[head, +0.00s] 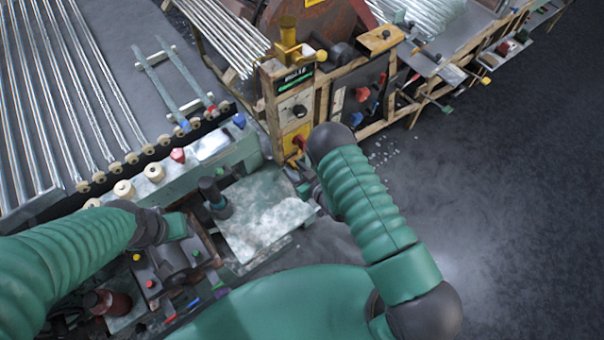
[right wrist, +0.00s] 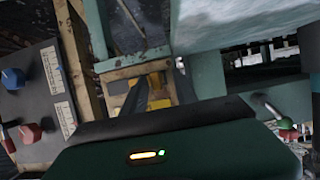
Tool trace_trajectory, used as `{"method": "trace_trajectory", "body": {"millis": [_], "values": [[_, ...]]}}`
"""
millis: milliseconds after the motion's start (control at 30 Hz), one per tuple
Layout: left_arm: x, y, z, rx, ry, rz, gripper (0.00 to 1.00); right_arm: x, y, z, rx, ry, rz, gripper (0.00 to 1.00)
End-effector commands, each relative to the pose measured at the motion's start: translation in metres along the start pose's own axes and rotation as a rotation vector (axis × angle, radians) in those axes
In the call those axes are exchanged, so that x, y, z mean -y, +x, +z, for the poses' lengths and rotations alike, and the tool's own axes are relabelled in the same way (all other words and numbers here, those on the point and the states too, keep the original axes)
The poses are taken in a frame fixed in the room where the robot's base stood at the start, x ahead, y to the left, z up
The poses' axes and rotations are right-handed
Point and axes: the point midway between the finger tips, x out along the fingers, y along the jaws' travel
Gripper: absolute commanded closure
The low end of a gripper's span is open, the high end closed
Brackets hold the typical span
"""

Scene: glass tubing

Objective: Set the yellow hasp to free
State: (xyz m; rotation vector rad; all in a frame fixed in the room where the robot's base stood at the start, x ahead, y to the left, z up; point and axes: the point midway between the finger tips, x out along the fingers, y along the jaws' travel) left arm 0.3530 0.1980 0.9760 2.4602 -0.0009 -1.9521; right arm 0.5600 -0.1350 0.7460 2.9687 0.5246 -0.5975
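The wooden cabinet (head: 325,95) carries knobs and a brass fitting (head: 288,45). A pale dusty plate (head: 262,215) lies left of my right gripper, with a dark cylinder (head: 213,198) on it. Glass tubes (head: 60,90) fill the upper left. Open floor (head: 500,200) is at right.

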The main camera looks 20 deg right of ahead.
Motion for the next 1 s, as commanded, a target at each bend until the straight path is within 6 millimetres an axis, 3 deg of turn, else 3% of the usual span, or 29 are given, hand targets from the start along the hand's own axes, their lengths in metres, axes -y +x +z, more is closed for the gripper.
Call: {"method": "trace_trajectory", "body": {"millis": [167,400,600,733,1000], "values": [[0.000,-0.001,0.000,0.000,0.000,0.000,0.64,-0.001,-0.034,0.001,0.004,0.001,0.004,0.65],[0.000,0.001,0.000,0.000,0.000,0.000,0.64,0.000,-0.105,0.002,0.007,0.002,0.003,0.65],[0.000,0.003,0.001,0.000,0.000,0.000,0.64,0.000,-0.150,0.003,0.007,0.002,0.002,0.65],[0.000,0.003,0.001,0.000,0.000,0.000,0.64,0.001,-0.162,0.002,0.005,0.000,0.000,0.65],[0.000,0.003,0.001,0.000,0.000,0.000,0.64,0.001,-0.164,0.001,0.004,0.000,-0.001,0.65]]}}
